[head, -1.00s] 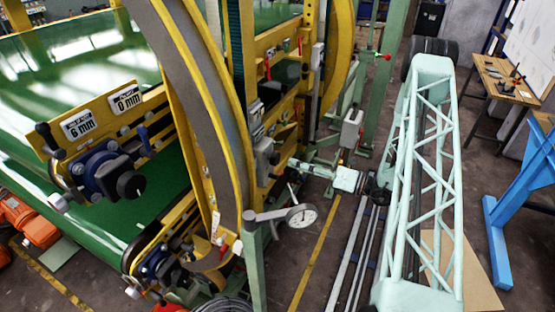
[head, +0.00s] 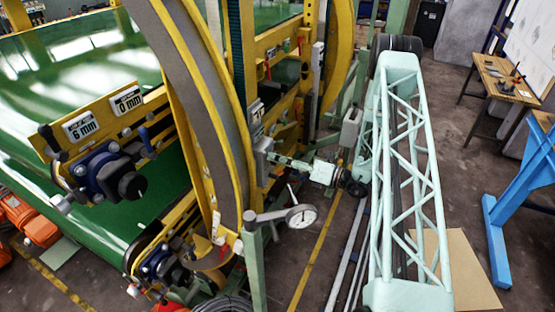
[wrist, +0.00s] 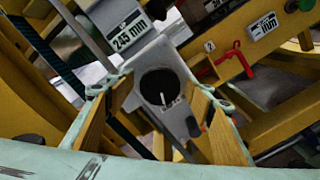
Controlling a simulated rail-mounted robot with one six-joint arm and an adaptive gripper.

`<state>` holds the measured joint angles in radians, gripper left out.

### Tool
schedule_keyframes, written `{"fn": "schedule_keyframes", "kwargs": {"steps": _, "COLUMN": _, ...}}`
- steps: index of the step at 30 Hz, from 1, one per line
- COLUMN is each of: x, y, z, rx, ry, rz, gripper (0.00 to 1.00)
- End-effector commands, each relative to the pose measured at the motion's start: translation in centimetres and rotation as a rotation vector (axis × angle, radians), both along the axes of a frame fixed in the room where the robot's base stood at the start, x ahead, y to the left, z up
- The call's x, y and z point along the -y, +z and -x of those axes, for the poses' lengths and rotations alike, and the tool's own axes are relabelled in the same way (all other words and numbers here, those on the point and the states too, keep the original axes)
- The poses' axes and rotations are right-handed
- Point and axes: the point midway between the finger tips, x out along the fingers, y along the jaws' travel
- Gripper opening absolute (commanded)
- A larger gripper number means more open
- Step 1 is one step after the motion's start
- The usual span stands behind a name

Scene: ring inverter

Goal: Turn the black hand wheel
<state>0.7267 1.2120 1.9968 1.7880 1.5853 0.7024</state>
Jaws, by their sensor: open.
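The black hand wheel (wrist: 158,86) is a round black disc with a white mark, on a grey plate (wrist: 150,55) below a "245 mm" label. It sits in the middle of the wrist view. My gripper (wrist: 161,95) is open, with its two tan fingers on either side of the wheel in this view. I cannot tell whether they touch it or are still short of it. In the head view my gripper (head: 274,157) is beside the grey housing (head: 263,152) on the yellow frame; the wheel's face is hidden there.
A red lever (wrist: 238,58) and a "-- mm" label (wrist: 262,26) are on the yellow beam at upper right. A curved yellow and grey ring (head: 200,100) stands left of my arm. Open floor (head: 465,170) lies to the right.

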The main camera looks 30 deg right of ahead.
Motion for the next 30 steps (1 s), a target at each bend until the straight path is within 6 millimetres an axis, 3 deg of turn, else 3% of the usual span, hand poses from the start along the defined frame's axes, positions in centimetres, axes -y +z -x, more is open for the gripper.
{"fn": "schedule_keyframes", "kwargs": {"steps": 11, "x": -0.17, "y": -0.01, "z": -0.25, "rx": 0.0, "ry": 0.0, "rz": 0.0, "gripper": 0.48}}
{"fn": "schedule_keyframes", "kwargs": {"steps": 20, "x": -0.17, "y": 0.0, "z": -0.23, "rx": 0.0, "ry": 0.0, "rz": 0.0, "gripper": 0.24}}
{"fn": "schedule_keyframes", "kwargs": {"steps": 30, "x": -0.16, "y": -0.05, "z": -0.24, "rx": 0.013, "ry": 0.0, "rz": 0.019, "gripper": 0.24}}
